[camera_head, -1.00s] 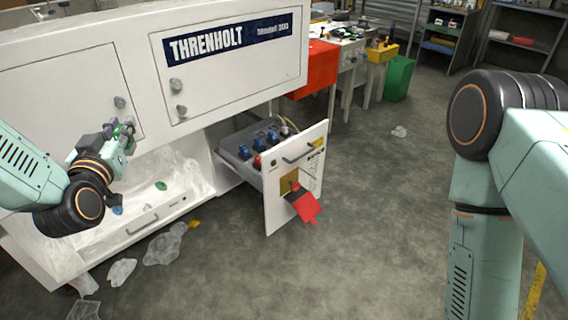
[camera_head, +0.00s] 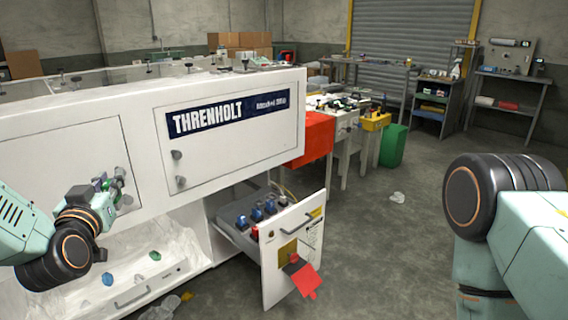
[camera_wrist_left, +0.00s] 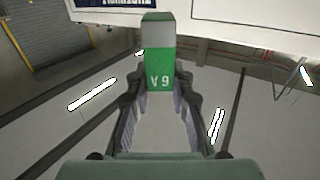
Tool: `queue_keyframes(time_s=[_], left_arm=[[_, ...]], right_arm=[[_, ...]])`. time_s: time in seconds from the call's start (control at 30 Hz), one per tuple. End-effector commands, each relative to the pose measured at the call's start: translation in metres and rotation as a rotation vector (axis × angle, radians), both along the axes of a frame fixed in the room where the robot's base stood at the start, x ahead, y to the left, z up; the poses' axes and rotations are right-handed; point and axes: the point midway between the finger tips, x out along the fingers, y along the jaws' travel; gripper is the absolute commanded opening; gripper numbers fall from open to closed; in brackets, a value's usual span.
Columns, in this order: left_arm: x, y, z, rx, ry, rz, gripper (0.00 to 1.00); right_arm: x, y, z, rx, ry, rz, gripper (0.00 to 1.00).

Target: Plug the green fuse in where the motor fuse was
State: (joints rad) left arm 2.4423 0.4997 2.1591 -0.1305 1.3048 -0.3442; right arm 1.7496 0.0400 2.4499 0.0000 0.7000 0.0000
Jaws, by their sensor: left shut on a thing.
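My left gripper (camera_head: 118,180) is in front of the white machine's left door and above the film-covered lower tray. In the left wrist view, its fingers (camera_wrist_left: 158,95) are shut on the green fuse (camera_wrist_left: 159,68), a green block with a grey end and a printed mark. The fuse stands clear of other things there. The open fuse drawer (camera_head: 232,235) is to the right of the gripper, well apart from it. Several blue fuses (camera_head: 256,214) and a red one (camera_head: 255,232) sit in it. The empty socket cannot be made out. My right gripper is out of view.
The drawer's white front panel (camera_head: 312,238) sticks out into the aisle, with a red tag (camera_head: 304,277) hanging from it. Clear film, a blue piece (camera_head: 108,279) and a green piece (camera_head: 155,255) lie in the lower tray. Floor right of the drawer is open.

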Motion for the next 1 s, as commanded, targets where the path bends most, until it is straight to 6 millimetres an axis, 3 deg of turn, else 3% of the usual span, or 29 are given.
queue_keyframes(time_s=[0.1, 0.23, 0.47, 0.6, 0.8, 1.0], left_arm=[[-0.007, -0.029, 0.015, -0.002, -0.002, -0.111, 0.00], [-0.023, -0.063, 0.001, -0.002, 0.005, -0.243, 0.00], [-0.070, -0.121, -0.045, -0.009, 0.010, -0.479, 0.00], [-0.112, -0.153, -0.084, -0.009, 0.013, -0.619, 0.00], [-0.152, -0.173, -0.126, -0.006, 0.009, -0.706, 0.00], [-0.165, -0.173, -0.150, -0.002, 0.003, -0.705, 0.00]], right_arm=[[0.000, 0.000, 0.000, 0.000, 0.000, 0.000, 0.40], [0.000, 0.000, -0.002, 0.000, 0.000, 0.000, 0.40], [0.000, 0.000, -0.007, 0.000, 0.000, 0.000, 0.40], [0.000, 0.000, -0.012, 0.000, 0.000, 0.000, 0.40], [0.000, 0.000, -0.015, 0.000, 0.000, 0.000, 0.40], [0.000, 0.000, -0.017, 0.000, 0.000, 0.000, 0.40]])
